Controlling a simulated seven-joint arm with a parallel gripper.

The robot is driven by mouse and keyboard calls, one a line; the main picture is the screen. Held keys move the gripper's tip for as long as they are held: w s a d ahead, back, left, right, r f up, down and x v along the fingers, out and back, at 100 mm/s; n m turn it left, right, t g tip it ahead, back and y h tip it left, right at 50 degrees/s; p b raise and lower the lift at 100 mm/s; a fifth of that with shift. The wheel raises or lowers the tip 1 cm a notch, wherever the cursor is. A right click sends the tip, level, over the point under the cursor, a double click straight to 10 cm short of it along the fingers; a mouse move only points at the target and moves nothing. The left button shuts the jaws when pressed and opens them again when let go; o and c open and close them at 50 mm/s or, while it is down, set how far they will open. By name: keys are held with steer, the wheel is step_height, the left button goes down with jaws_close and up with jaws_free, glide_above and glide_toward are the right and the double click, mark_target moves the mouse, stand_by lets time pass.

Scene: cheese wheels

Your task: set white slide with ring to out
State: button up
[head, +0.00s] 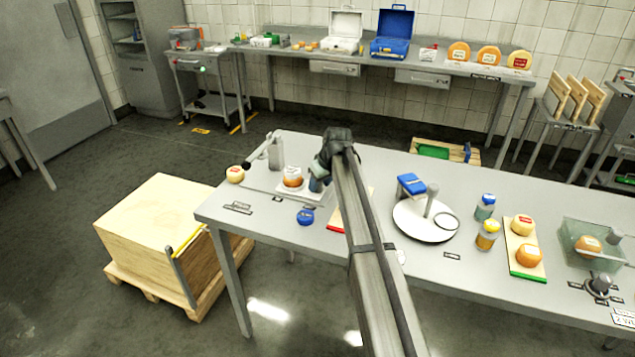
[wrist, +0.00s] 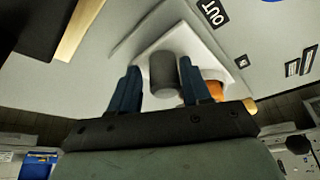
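The white slide (wrist: 212,45) is a flat white plate at the left end of the table; it also shows in the head view (head: 283,194). A grey upright cylinder (wrist: 163,73) stands on it, with an orange cheese wheel (wrist: 214,90) beside it, partly behind a finger. That cheese wheel also shows in the head view (head: 292,178). I cannot make out a separate ring.
A grey post with a side arm (head: 274,153) stands behind the slide. A turntable (head: 420,226), jars and a board (head: 522,256) with cheeses stand right of my arm.

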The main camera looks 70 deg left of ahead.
steer(key=shift+o, duration=0.9)
steer(key=shift+s+r, duration=0.1)
steer(key=v, duration=1.3)
steer(key=shift+r, duration=0.25)
